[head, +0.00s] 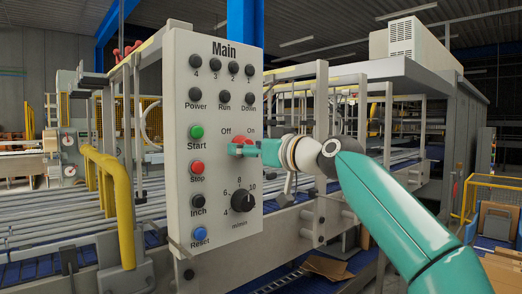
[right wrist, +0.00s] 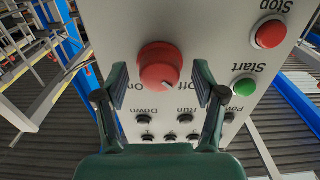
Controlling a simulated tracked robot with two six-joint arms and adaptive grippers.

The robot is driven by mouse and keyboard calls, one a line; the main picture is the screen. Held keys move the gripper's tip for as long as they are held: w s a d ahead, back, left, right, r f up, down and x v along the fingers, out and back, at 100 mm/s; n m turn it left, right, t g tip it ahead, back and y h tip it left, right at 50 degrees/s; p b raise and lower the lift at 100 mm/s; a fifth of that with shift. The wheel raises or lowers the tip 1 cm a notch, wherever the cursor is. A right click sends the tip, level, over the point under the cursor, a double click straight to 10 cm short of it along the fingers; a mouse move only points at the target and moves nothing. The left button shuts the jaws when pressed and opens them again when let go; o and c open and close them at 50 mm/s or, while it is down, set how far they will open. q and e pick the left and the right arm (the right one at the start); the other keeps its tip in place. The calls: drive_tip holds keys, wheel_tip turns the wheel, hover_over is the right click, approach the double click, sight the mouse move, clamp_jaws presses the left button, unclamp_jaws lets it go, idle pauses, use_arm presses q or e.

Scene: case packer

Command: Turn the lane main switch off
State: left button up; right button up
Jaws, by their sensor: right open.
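The red lane main switch (head: 241,139) is a round knob on the grey "Main" panel (head: 216,180), under the labels "Off" and "On". In the right wrist view, upside down, the knob (right wrist: 160,66) sits between my open fingers. A small pale mark shows near its lower edge, towards the labels; I cannot tell surely which label it points at. My right gripper (right wrist: 160,80) is open, one finger on each side of the knob, with no clear contact. In the head view my right gripper (head: 243,150) partly covers the knob. My left gripper is not in view.
The green Start button (head: 196,132) and red Stop button (head: 197,168) are close to the left of the knob. A black speed dial (head: 243,201) is below it. A yellow rail (head: 110,185) stands left of the panel. Conveyor rollers run behind.

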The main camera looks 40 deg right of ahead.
drive_tip(key=s, duration=1.1)
drive_tip(key=shift+s+d, duration=0.4)
drive_tip(key=shift+d, duration=0.05)
